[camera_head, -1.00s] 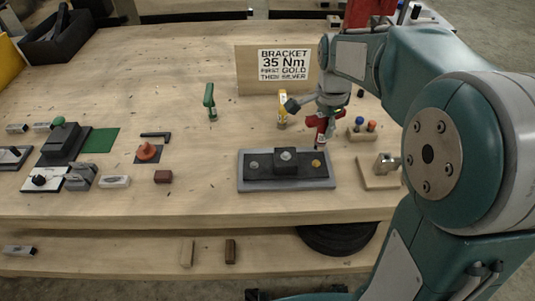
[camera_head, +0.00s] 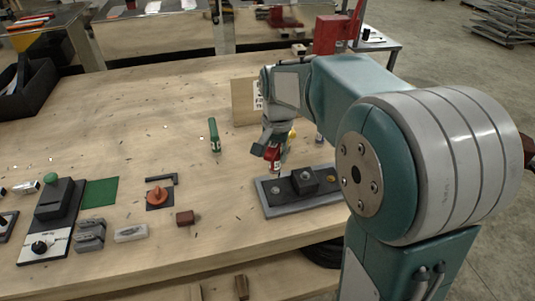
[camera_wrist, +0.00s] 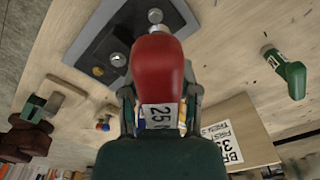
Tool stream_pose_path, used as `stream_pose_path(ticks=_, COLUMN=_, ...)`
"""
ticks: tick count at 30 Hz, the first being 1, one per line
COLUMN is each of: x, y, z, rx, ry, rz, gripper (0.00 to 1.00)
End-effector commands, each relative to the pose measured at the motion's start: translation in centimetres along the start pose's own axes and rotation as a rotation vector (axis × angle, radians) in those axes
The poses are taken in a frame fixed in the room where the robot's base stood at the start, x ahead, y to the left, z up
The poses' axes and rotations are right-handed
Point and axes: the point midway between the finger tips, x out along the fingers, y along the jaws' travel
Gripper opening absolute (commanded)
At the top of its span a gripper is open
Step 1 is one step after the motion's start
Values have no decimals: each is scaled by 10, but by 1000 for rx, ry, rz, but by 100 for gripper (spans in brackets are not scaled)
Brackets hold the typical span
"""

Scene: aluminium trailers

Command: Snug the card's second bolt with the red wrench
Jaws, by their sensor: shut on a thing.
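My gripper (camera_head: 272,150) is shut on the red wrench (camera_wrist: 158,75), whose label reads "25" in the wrist view. The wrench points down near the left silver bolt (camera_head: 276,189) of the dark bracket plate (camera_head: 270,208); I cannot tell whether they touch. That bolt also shows just beyond the wrench in the wrist view (camera_wrist: 155,16). A dark block (camera_head: 305,179) with a bolt on top stands mid-plate.
A green-handled tool (camera_head: 214,136) stands left of the card, and a yellow one (camera_head: 292,133) shows behind my gripper. An orange knob (camera_head: 158,195), a brown block (camera_head: 185,218) and grey blocks (camera_head: 90,235) lie left of the plate.

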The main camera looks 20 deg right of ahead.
Motion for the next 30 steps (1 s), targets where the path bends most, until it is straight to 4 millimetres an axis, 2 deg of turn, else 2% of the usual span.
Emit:
stream_pose_path(ticks=14, x=3, y=-9, z=7, rx=-8, ry=6, rz=10, gripper=0)
stream_pose_path(ticks=30, x=30, y=-5, z=5, rx=-6, ry=4, rz=7, gripper=0)
